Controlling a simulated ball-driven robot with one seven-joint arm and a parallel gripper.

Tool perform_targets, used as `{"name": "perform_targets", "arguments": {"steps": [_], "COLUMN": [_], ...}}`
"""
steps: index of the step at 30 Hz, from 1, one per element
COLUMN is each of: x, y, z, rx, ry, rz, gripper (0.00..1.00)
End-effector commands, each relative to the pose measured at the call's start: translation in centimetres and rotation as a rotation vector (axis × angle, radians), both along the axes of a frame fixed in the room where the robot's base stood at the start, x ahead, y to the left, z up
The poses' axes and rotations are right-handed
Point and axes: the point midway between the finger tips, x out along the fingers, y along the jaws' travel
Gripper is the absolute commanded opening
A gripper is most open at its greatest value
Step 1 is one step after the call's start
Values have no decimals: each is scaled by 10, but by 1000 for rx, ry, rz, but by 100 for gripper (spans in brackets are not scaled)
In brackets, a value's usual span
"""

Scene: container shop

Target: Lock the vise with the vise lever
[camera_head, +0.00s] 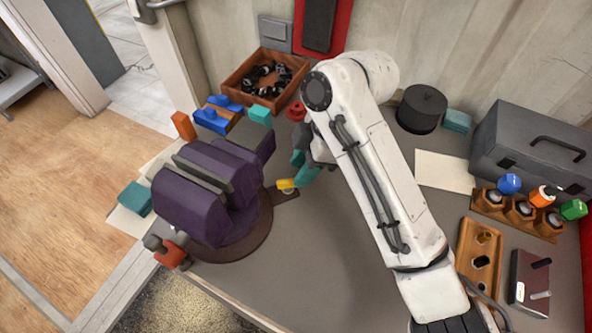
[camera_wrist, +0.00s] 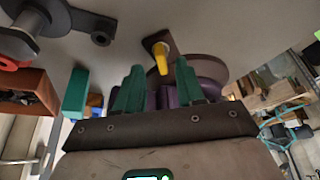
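The purple vise (camera_head: 205,195) stands on a round brown base at the bench's left front corner; its purple body also shows behind my fingers in the wrist view (camera_wrist: 168,97). A small yellow-tipped lever (camera_head: 286,184) sits on a brown tab at the right of the base. In the wrist view the yellow lever (camera_wrist: 161,62) appears between my two teal fingertips, beyond them. My gripper (camera_head: 302,168) is open and close to the lever, on its right; I cannot tell whether they touch. An orange and grey handle (camera_head: 170,252) is at the vise's front left.
A wooden tray of dark parts (camera_head: 262,78) is at the back. Blue, orange and teal blocks lie behind the vise. A black round pot (camera_head: 421,108), a grey toolbox (camera_head: 535,150) and wooden holders (camera_head: 480,255) are at the right. The bench front between is clear.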

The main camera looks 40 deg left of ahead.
Motion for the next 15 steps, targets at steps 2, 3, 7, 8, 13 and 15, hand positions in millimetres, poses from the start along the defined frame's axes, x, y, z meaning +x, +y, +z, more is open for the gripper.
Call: {"name": "perform_targets", "arguments": {"steps": [2,3,7,8,13,15], "x": [-4,-6,-9,-9,-10,-10], "y": [3,4,7,8,9,9], "z": [-11,-16,-27,-29,-33,-33], "rx": [-1,-1,-1,-1,0,0], "ry": [1,1,1,0,-2,-2], "rz": [0,1,-1,0,1,1], "gripper": [38,38,38,38,38,38]}}
